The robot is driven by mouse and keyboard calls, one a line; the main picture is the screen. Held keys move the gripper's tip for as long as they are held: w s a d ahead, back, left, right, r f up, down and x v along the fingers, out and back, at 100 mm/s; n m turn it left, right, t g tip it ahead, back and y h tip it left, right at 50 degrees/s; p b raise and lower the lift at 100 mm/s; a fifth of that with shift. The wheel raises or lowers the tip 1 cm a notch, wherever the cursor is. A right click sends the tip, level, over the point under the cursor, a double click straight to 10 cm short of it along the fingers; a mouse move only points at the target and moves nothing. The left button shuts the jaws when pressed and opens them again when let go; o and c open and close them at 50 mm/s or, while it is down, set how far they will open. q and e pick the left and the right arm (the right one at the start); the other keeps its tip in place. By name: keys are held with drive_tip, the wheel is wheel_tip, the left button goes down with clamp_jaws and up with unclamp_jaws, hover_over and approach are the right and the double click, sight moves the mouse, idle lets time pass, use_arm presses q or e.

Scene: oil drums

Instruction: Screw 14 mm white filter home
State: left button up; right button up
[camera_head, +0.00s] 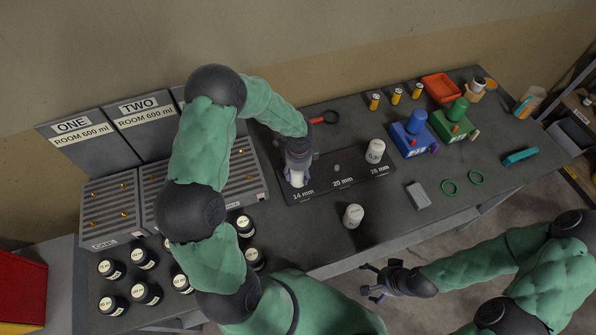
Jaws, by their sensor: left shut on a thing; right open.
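My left gripper (297,177) points down at the 14 mm place of the dark filter plate (345,184). It is shut on a white filter (297,179), which is mostly hidden by the fingers. I cannot tell how far the filter is seated. A small stud shows at the 20 mm place. Another white filter (353,216) stands on the table in front of the plate. My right gripper (377,284) is open and empty, off the table's front edge.
A blue device (409,139) and a green device (452,123) stand right of the plate, near an orange tray (441,87). Several dark jars (145,258) and ribbed units (112,207) occupy the left.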

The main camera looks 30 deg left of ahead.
use_arm(q)
drive_tip(key=shift+w+r+m+p, duration=0.15)
drive_tip(key=shift+m+p, duration=0.4)
drive_tip(key=shift+m, duration=1.05)
drive_tip(key=m+p, duration=0.2)
drive_tip(key=m, duration=0.1)
drive_tip(key=shift+r, duration=0.1)
drive_tip(key=shift+m+p, duration=0.8)
drive_tip(key=shift+m, duration=0.4)
drive_tip(key=shift+w+f+m, duration=0.1)
drive_tip(key=shift+f+m, duration=0.1)
drive_tip(key=shift+m, duration=0.2)
